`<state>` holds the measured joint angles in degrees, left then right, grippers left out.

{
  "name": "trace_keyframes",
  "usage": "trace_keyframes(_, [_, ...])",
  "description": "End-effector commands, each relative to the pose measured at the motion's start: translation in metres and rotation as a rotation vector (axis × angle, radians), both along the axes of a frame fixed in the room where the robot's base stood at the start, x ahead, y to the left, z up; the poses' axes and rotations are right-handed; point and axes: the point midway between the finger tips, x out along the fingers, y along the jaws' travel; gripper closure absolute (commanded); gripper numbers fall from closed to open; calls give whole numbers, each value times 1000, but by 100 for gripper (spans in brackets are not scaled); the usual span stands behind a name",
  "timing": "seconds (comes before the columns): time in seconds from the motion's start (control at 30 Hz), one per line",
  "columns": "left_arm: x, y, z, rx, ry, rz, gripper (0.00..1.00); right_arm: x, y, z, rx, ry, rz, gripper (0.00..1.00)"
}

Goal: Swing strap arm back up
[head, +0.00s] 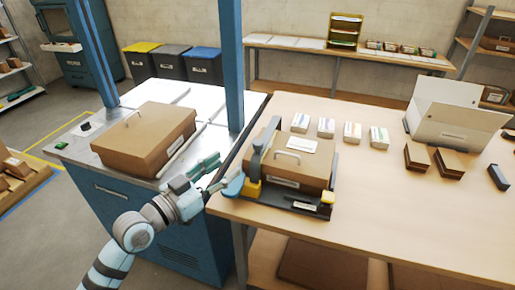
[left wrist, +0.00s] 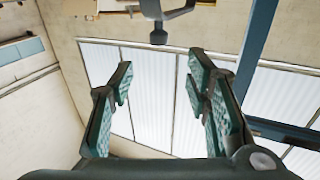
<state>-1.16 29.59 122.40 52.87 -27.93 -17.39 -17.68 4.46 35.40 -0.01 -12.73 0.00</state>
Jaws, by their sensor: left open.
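A strapping fixture (head: 290,207) with a dark base stands at the left edge of the wooden bench. A brown handled box (head: 300,168) with a white label sits in it. A grey-blue strap arm (head: 256,163) stands roughly upright at the box's left side, above a yellow block (head: 251,188). My left gripper (head: 217,174) is just left of the fixture, over the gap between the counters. It is open, and its two teal fingers are apart with nothing between them in the left wrist view (left wrist: 160,85). Whether it touches the fixture I cannot tell. My right gripper is not in view.
Another brown box (head: 145,140) lies on the white-topped blue cabinet at left. A blue post (head: 233,65) rises behind my gripper. Small cartons (head: 352,134) line the bench behind the fixture; a white open bin (head: 440,110) stands at right. The bench front right is clear.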

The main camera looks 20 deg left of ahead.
Motion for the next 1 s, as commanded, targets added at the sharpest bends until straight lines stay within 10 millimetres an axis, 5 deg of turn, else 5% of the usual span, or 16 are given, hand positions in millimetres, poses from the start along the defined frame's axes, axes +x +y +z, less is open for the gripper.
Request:
trace_keyframes(0.3, [78, -40, 1, -8, 1, -2, 56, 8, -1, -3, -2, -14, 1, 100])
trace_keyframes(0.5, [109, -55, 0, -4, 2, -1, 56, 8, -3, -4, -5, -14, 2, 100])
trace_keyframes(0.87, [117, -58, 0, -2, 3, -1, 56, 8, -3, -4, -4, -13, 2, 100])
trace_keyframes(1.0, [116, -58, 0, -2, 3, -1, 79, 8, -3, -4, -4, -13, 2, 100])
